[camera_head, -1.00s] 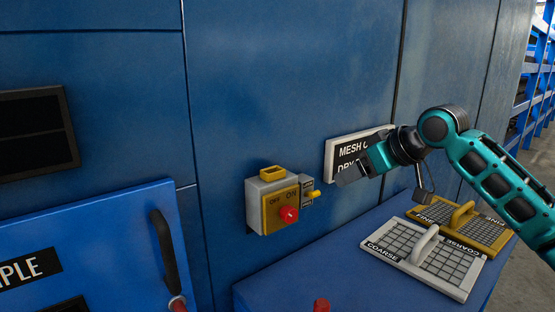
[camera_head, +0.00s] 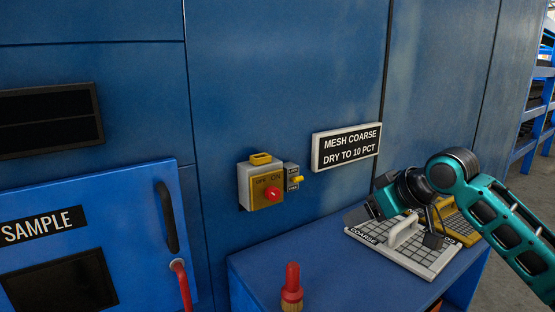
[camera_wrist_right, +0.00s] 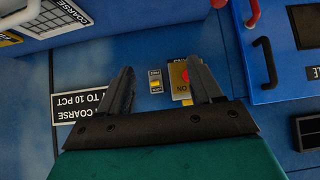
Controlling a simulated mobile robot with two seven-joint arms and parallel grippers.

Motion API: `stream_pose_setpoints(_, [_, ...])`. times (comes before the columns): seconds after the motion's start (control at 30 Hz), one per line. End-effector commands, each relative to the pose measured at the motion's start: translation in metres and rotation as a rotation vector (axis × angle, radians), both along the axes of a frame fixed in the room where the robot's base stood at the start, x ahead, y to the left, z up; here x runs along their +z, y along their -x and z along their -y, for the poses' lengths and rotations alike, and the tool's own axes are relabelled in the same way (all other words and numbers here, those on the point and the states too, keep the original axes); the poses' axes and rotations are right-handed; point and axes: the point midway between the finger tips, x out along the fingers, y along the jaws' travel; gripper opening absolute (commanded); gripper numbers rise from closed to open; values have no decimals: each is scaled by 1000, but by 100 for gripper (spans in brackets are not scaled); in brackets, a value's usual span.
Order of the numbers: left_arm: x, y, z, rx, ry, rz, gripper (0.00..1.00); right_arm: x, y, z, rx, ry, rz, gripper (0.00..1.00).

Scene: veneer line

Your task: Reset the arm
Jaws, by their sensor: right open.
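My right arm, teal and black, comes in from the right in the head view. Its gripper (camera_head: 362,214) is in front of the blue wall, near the left edge of the coarse mesh tray and below the sign. In the right wrist view the two dark fingers of the gripper (camera_wrist_right: 160,90) stand apart with nothing between them. The wall switch box (camera_head: 260,186), grey and yellow with a red knob, shows beyond the fingers in that view (camera_wrist_right: 179,76). My left gripper is not in view.
A white coarse mesh tray (camera_head: 434,262) and a yellow mesh tray (camera_head: 462,228) lie on the blue bench (camera_head: 330,275). A sign (camera_head: 346,147) reads "MESH COARSE DRY TO 10 PCT". A red-handled brush (camera_head: 292,285) is at the front. The SAMPLE door (camera_head: 120,265) is at left.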

Motion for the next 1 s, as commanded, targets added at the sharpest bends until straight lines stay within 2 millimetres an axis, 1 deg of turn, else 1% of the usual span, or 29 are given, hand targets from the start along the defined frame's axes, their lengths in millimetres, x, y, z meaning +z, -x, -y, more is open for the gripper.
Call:
stream_pose_setpoints(0.03, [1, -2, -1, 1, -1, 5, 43, -19, 9, -9, 13, 5, -19, 65])
stream_pose_setpoints(0.17, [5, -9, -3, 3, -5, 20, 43, -63, 36, -25, 29, 24, -53, 65])
stream_pose_setpoints(0.2, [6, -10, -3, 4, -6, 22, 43, -77, 47, -31, 33, 29, -65, 65])
stream_pose_setpoints(0.27, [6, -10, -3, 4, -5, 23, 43, -99, 64, -37, 33, 35, -83, 65])
stream_pose_setpoints(0.3, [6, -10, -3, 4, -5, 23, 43, -112, 76, -41, 29, 37, -95, 65])
stream_pose_setpoints(0.37, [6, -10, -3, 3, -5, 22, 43, -131, 95, -45, 20, 42, -114, 65])
stream_pose_setpoints(0.4, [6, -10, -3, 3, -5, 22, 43, -142, 108, -47, 11, 42, -126, 65])
stream_pose_setpoints(0.47, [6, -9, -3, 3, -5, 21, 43, -158, 128, -49, -9, 45, -147, 65])
stream_pose_setpoints(0.5, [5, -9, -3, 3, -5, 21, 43, -168, 142, -48, -25, 48, -161, 65])
stream_pose_setpoints(0.57, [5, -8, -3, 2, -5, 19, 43, -181, 163, -47, -53, 51, -183, 65])
stream_pose_setpoints(0.63, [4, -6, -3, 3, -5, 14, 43, -195, 188, -43, -94, 59, -212, 65])
stream_pose_setpoints(0.73, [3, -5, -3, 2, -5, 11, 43, -211, 224, -32, -163, 75, -257, 65])
stream_pose_setpoints(0.8, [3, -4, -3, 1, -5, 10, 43, -220, 248, -23, -216, 90, -289, 65])
stream_pose_setpoints(1.0, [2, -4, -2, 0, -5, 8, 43, -233, 309, 5, -354, 149, -374, 65])
